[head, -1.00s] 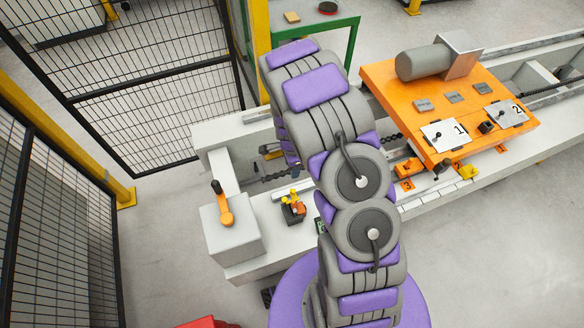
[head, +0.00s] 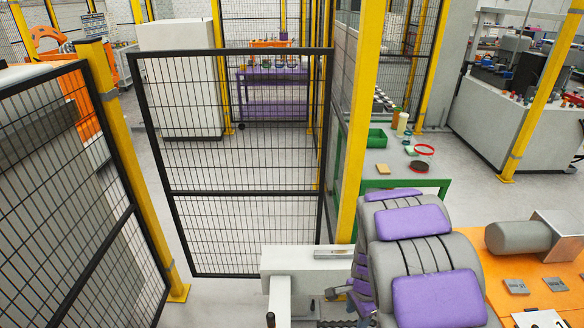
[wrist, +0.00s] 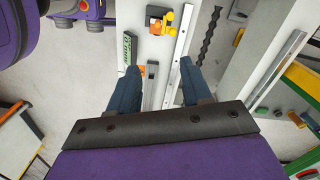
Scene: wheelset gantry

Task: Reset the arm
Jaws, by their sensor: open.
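My gripper (wrist: 160,88) shows in the wrist view, pointing down over the pale machine bed. Its two dark blue fingers are apart, with nothing between them but the bed and rails below. In the head view my purple and grey arm rises at the lower right, and the gripper itself is hidden there. The orange plate (head: 552,304) with a grey motor (head: 518,237) stands to the right of my arm.
A black mesh gate (head: 235,160) stands between yellow posts. Behind my arm is a green-framed table (head: 400,165) with small items. A metal rail (wrist: 178,55) and an orange-yellow part (wrist: 158,20) lie on the bed below my gripper.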

